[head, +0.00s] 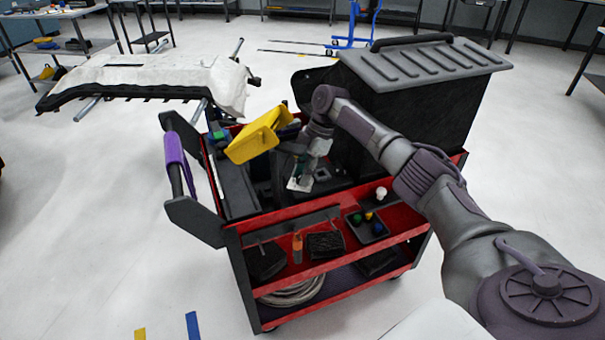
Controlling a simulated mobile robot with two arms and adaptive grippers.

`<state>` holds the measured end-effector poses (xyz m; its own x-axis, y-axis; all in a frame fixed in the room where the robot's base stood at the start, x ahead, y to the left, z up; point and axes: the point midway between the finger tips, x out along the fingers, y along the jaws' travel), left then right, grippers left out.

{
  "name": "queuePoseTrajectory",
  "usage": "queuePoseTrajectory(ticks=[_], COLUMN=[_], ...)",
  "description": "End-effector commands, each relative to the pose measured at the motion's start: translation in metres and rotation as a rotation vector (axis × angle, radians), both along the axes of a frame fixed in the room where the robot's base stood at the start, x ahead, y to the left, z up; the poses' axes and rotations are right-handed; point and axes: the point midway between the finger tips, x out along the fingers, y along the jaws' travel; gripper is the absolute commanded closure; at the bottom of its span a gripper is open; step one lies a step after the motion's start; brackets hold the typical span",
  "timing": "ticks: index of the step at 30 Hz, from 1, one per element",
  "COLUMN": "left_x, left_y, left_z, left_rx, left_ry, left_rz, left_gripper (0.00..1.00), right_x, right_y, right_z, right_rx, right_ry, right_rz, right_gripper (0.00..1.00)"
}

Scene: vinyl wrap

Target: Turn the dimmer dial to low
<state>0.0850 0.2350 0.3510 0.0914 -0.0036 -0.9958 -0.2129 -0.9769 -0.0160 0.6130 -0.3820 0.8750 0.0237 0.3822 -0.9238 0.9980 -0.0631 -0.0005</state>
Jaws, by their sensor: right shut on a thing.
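My right arm reaches in from the right over a red and black tool cart (290,217). My right gripper (302,172) points down into the cart's top, beside the large black box. It is shut at a small light plate (298,185), where the dimmer dial seems to be. The fingers cover the dial, so its setting cannot be read. My left gripper is not in view.
A yellow bin (257,136) sits tilted just left of my gripper. A black box with a grey ribbed lid (440,62) stands behind my arm. A small tray (366,224) holds coloured knobs. A white-covered panel (150,78) rests at the back left. Open floor surrounds the cart.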

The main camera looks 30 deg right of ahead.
Motion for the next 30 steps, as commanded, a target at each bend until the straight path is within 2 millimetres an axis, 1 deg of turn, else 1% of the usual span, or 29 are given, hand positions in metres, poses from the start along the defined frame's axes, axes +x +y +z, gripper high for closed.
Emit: queuePoseTrajectory(ticks=[4,5,9,20,25,30], left_x=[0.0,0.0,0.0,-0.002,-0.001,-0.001], left_y=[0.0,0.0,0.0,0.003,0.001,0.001], left_z=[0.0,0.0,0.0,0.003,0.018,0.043], left_rx=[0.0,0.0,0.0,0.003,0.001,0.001], left_ry=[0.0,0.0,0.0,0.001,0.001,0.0], left_rz=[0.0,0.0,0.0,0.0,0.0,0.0], left_gripper=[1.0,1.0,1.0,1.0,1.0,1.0], right_x=[0.0,0.0,0.0,0.0,-0.002,-0.004], right_y=[0.0,0.0,0.0,0.0,-0.001,-0.001], right_z=[0.0,0.0,0.0,0.001,0.004,0.007], right_rx=[0.0,0.0,0.0,-0.001,-0.003,-0.005], right_ry=[0.001,0.001,0.0,-0.001,0.001,0.002], right_rz=[0.0,0.0,0.0,-0.014,-0.122,-0.323], right_gripper=[1.0,0.71,0.48,0.48,0.48,0.48])
